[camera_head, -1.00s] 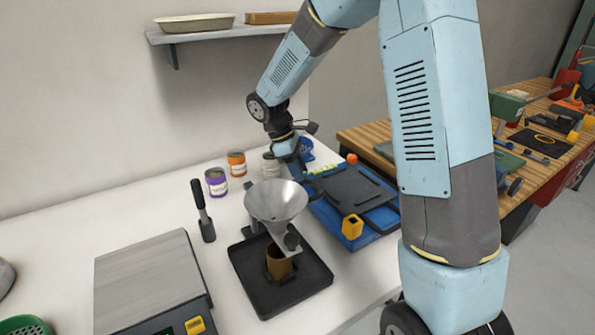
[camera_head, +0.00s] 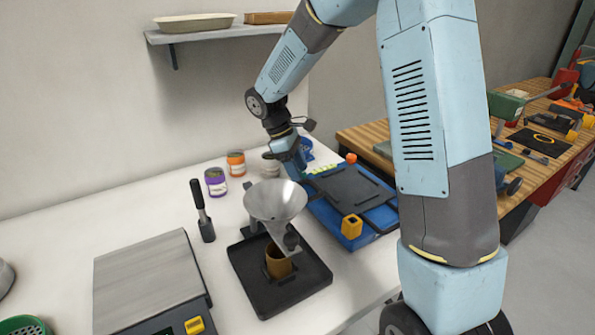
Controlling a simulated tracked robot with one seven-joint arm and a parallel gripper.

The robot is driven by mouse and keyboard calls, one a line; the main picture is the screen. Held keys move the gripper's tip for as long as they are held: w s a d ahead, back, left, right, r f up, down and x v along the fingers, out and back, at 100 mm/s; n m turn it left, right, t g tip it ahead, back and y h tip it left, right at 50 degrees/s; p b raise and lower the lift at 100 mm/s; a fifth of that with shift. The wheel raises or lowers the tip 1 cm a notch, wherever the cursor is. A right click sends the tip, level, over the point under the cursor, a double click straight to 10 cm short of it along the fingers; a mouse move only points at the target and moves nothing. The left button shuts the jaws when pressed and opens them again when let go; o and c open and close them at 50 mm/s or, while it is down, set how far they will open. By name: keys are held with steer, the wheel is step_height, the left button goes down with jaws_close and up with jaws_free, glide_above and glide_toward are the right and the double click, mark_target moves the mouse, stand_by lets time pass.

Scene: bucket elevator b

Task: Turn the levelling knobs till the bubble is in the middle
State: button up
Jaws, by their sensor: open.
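A blue levelling base (camera_head: 370,238) with a dark plate (camera_head: 352,190) on top lies on the white bench, right of the funnel. A yellow knob (camera_head: 352,227) is at its front and an orange knob (camera_head: 351,158) at its back. My gripper (camera_head: 301,174) is open and points down at the base's left back corner, close beside the strip. Its fingertips are small and dark, and I cannot tell whether they touch anything.
A metal funnel (camera_head: 275,202) stands over a black tray (camera_head: 304,292), left of the base and near my gripper. A purple jar (camera_head: 216,183), an orange jar (camera_head: 236,164) and a scale (camera_head: 150,275) are further left. A blue round thing (camera_head: 306,148) is behind my gripper.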

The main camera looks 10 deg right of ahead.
steer(key=v, duration=1.3)
steer(key=shift+s, duration=0.1)
steer(key=s+d+r+m+t+y, duration=0.25)
steer(key=s+d+r+m, duration=0.55)
steer(key=s+d, duration=0.4)
steer(key=s+d+m+t+y, duration=0.1)
steer(key=s+d+m+t, duration=0.1)
steer(key=s, duration=0.6)
steer(key=s+d+m+t, duration=0.3)
steer(key=s, duration=0.5)
steer(key=shift+d+m+y, duration=0.3)
steer(key=shift+y, duration=0.05)
